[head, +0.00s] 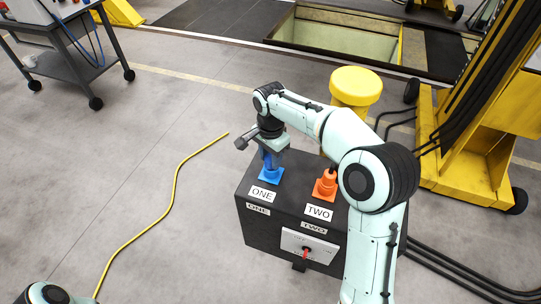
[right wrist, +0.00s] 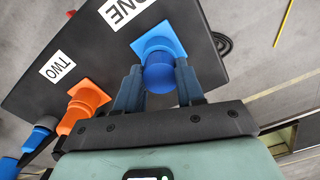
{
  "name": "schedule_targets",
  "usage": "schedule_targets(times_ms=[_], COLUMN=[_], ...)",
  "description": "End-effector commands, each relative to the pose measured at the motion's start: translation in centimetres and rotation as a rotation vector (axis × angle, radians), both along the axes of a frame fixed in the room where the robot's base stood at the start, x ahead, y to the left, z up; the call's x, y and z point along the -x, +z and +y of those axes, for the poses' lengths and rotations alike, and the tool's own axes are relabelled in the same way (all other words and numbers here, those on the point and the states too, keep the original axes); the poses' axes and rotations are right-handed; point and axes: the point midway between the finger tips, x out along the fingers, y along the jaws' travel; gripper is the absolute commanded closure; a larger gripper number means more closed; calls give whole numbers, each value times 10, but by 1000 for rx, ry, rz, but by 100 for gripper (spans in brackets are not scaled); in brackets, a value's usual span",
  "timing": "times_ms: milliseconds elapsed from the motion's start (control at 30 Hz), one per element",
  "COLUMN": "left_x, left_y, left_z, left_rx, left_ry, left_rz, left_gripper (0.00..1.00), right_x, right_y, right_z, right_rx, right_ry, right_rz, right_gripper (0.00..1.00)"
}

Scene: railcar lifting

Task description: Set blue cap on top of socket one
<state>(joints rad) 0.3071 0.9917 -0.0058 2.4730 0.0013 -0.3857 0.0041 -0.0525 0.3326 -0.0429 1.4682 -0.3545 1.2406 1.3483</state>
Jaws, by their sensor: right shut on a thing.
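Socket one (head: 270,174) is a blue fitting with a square base on top of the dark box, beside a label reading ONE. It also shows in the right wrist view (right wrist: 166,37). My right gripper (head: 269,148) is above socket one, pointing down. In the right wrist view its two fingers (right wrist: 158,88) are shut on the blue cap (right wrist: 158,75), a darker blue round piece lined up with the socket. I cannot tell whether the cap is fully seated. My left gripper is out of view.
Orange socket two (head: 325,187) stands right of socket one, by its TWO label. The dark box (head: 262,228) has a front panel with a red lever (head: 305,252). A yellow post (head: 355,88) and yellow lift (head: 455,150) stand behind and right.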

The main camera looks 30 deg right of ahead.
Motion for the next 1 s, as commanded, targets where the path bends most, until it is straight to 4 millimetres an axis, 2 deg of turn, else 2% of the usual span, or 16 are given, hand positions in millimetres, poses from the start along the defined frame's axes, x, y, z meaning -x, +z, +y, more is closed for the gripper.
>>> schedule_targets(times_ms=[233, 267, 300, 333, 667, 867, 1000], left_x=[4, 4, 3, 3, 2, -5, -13], left_y=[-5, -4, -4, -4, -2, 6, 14], left_z=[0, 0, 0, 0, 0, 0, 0], left_rx=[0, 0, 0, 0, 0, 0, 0], left_ry=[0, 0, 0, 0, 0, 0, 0], left_rz=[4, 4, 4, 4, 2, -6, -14], left_gripper=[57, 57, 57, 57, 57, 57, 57], right_x=[1, 0, 0, 0, 0, -2, -2], right_y=[-10, -9, -9, -9, -5, 24, 56], right_z=[0, 0, 0, 0, 0, 0, 0], right_rx=[1, 1, 0, 0, 0, 0, 0], right_ry=[0, 0, 0, 0, 0, 0, 1], right_rz=[2, 2, 1, 1, 0, -6, -7], right_gripper=[90, 56, 43, 37, 37, 37, 37])
